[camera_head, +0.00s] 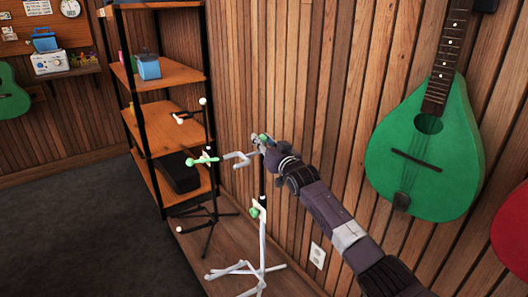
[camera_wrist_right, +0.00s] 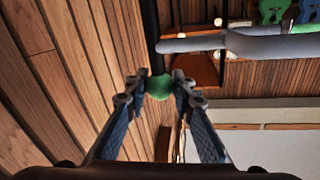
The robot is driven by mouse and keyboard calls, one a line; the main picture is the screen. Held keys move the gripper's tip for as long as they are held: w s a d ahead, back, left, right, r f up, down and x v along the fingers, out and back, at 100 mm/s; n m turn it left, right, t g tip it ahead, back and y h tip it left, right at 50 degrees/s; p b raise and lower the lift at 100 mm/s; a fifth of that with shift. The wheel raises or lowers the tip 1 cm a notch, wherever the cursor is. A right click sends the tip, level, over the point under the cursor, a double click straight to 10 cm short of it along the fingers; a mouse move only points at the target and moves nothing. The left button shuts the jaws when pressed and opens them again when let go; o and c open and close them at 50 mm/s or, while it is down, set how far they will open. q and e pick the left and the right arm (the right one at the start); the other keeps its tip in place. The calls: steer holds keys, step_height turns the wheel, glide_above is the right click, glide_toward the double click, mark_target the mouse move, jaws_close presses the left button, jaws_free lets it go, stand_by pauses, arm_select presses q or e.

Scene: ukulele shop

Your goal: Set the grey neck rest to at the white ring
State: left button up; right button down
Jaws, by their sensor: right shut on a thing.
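The grey neck rest (camera_head: 238,157) is a forked yoke near the top of a stand with a black pole (camera_head: 262,184) and white legs. It also shows large in the right wrist view (camera_wrist_right: 265,44), beside the black pole (camera_wrist_right: 150,28). My right gripper (camera_head: 266,144) is at the neck rest's height on the pole. Its fingers (camera_wrist_right: 158,90) are closed on a green ball knob (camera_wrist_right: 158,87) next to the pole. My left gripper is not in view.
A green ukulele (camera_head: 425,150) hangs on the plank wall at right. Open carpet (camera_head: 80,235) lies at left.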

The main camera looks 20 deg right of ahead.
steer(key=shift+r, duration=0.35)
steer(key=c, duration=1.7)
jaws_free()
steer(key=shift+o, duration=0.4)
steer(key=shift+f, duration=0.15)
